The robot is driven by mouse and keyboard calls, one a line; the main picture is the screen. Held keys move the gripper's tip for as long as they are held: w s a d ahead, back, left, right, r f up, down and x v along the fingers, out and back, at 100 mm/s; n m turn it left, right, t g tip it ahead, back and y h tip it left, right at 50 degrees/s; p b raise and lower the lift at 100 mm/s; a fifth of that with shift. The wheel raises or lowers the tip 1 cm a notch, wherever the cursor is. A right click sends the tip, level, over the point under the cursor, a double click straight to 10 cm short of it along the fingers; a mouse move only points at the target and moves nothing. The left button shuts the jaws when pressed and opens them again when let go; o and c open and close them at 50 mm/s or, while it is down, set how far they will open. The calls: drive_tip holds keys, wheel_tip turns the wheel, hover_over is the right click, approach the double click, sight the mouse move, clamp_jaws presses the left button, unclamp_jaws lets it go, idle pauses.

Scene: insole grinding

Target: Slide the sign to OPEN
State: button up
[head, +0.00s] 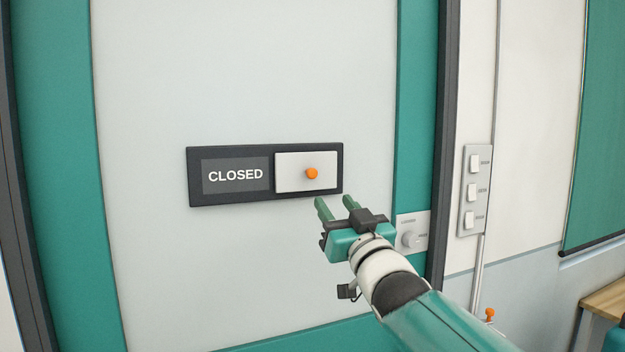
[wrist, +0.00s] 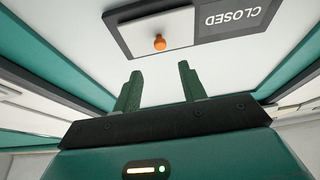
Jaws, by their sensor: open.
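The sign (head: 195,190) is a dark frame on a pale door panel, with the word CLOSED (head: 235,175) showing on its left half. A white sliding cover (head: 290,183) with an orange knob (head: 311,173) sits over the right half. In the wrist view the sign looks upside down, with the knob (wrist: 160,43) on the cover (wrist: 140,30) ahead of the fingers. My gripper (head: 336,203) is open and empty, below and slightly right of the knob, apart from it. Its two green fingers (wrist: 160,88) also show in the wrist view.
A dial plate (head: 413,236) is on the teal door border right of my gripper. A panel of white switches (head: 473,191) is on the wall farther right. A wooden table (head: 605,300) stands at the lower right. The door panel around the sign is clear.

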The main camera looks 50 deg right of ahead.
sight(313, 174)
drive_tip(key=x, duration=1)
drive_tip(key=shift+w+d, duration=0.1)
clamp_jaws()
